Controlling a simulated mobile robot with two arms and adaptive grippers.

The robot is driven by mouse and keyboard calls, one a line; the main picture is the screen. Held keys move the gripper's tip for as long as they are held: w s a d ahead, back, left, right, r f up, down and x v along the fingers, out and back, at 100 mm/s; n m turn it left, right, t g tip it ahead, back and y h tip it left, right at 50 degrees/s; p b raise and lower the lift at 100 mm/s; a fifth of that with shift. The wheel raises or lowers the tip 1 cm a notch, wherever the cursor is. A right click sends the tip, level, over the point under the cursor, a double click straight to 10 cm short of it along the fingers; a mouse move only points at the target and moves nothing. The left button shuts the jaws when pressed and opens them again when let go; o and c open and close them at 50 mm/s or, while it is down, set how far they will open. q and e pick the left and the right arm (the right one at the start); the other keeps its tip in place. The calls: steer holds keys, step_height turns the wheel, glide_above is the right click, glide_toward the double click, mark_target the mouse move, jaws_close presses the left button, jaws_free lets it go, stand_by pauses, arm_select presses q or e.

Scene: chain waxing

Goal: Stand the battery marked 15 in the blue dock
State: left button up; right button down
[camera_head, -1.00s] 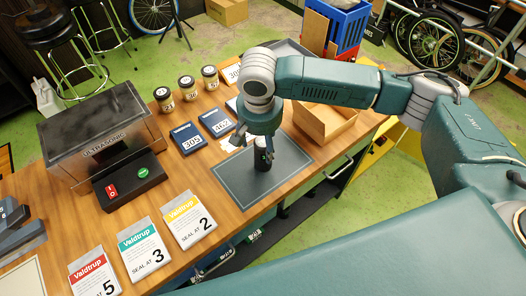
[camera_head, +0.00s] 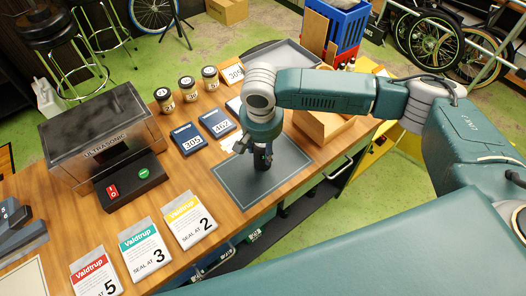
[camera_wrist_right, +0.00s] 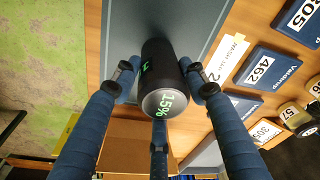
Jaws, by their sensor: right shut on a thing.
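The battery is a black cylinder with a grey end reading 15% in green, shown in the right wrist view (camera_wrist_right: 160,72). It also shows in the head view (camera_head: 262,162), upright at the dark grey mat (camera_head: 240,192). My right gripper (camera_wrist_right: 164,80) is shut on it, with fingers on both sides and one below in the wrist view. In the head view my right gripper (camera_head: 256,150) points down. Dark blue blocks (camera_head: 18,238) are cut by the left edge; I cannot tell whether they are the blue dock. My left gripper is not in view.
An ultrasonic cleaner (camera_head: 100,125) stands at the left. Blue plates numbered 305 (camera_head: 187,138) and 462 (camera_head: 217,122) lie beside the mat. Several jars stand behind. White Valdtrup packets (camera_head: 188,220) lie in front.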

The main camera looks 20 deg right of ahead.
steer(key=shift+w+r, duration=0.1)
step_height(320, 180, up, 20)
steer(key=b, duration=0.2)
steer(key=s+d+f+n, duration=0.2)
steer(key=s+d+n, duration=0.2)
steer(key=s, duration=0.6)
steer(key=shift+n+y, duration=0.4)
steer(key=shift+n, duration=0.2)
steer(key=shift+d, duration=0.1)
